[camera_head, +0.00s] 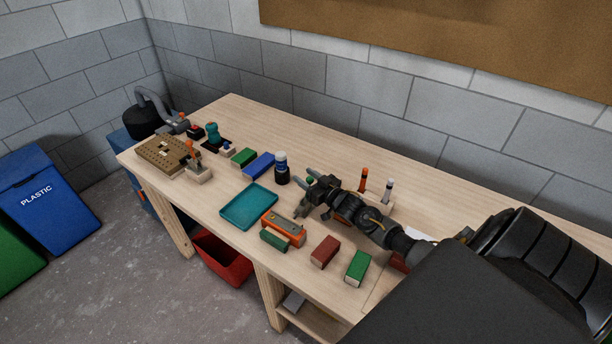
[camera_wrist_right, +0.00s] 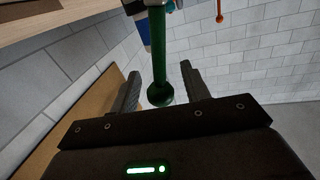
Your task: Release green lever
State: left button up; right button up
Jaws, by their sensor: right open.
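The green lever (camera_wrist_right: 187,60) shows in the right wrist view as a long green rod with a round knob at its near end. The knob is between the two fingers of my right gripper (camera_wrist_right: 162,84), with a visible gap on each side. In the head view, my right gripper (camera_head: 305,190) is over the middle of the workbench, and only a small bit of green (camera_head: 310,181) shows by its fingers. The lever's base is mostly hidden there. My right gripper is open. My left gripper is out of view.
An orange-topped lever (camera_head: 363,178) and a white-topped lever (camera_head: 388,186) stand right of the gripper. A dark bottle (camera_head: 282,172), a teal tray (camera_head: 235,213), an orange box (camera_head: 286,233) and loose painted blocks are nearby.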

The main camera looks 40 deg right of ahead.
jog(key=shift+w, duration=0.15)
jog(key=shift+c, duration=0.3)
grip_shut()
jog(key=shift+a+f, duration=0.1)
